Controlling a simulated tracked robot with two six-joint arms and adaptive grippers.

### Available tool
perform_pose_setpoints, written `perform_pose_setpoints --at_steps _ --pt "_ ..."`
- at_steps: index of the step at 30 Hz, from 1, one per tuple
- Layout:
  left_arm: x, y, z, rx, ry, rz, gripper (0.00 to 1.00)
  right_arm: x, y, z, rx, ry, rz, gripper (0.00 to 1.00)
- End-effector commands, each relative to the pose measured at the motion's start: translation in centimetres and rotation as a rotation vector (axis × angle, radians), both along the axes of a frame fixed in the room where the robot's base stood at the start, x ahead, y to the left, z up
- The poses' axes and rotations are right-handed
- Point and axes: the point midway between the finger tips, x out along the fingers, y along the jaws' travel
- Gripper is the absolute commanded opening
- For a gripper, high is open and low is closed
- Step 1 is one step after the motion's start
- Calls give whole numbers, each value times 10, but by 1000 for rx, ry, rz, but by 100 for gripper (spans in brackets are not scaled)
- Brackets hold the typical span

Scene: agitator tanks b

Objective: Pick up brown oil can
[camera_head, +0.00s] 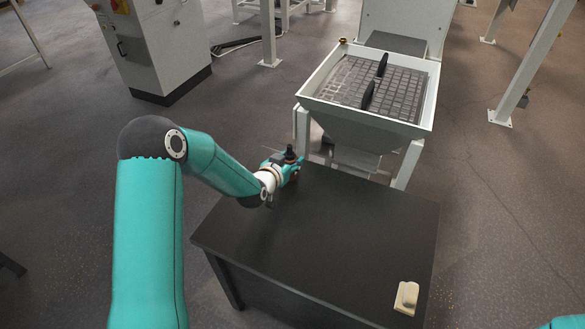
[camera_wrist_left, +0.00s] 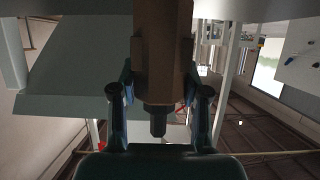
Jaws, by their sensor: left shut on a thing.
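The brown oil can (camera_wrist_left: 163,62) stands between the two fingers of my left gripper (camera_wrist_left: 160,105) in the left wrist view, with its narrow dark end toward the palm. The fingers are closed on its sides. In the head view my left gripper (camera_head: 292,168) is at the far left edge of the black table, and a small dark part of the can (camera_head: 290,153) shows above it; the rest is hidden by the gripper. I cannot tell whether the can touches the table. My right gripper is out of view.
The black table (camera_head: 330,240) is mostly bare. A small cream-coloured block (camera_head: 406,297) lies near its front right corner. A white hopper with a grating (camera_head: 325,70) stands just behind the table. A grey cabinet (camera_head: 150,45) stands farther back on the left.

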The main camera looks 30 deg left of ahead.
Motion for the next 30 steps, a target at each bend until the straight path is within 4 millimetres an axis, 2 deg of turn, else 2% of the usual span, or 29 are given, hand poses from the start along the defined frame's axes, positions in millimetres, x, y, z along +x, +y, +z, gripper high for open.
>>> perform_pose_setpoints --at_steps 1,4,5,14,19,26,30 --pt "0 0 0 0 0 0 18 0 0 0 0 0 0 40" --pt "0 0 0 0 0 0 1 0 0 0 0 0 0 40" --pt "0 0 0 0 0 0 0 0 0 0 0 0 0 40" --pt "1 0 3 1 -3 0 0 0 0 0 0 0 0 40" --pt "1 0 12 2 -4 -1 0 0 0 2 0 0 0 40" --pt "1 0 43 2 -7 -1 0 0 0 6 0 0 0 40" --pt "1 0 74 2 -8 -1 0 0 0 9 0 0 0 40"
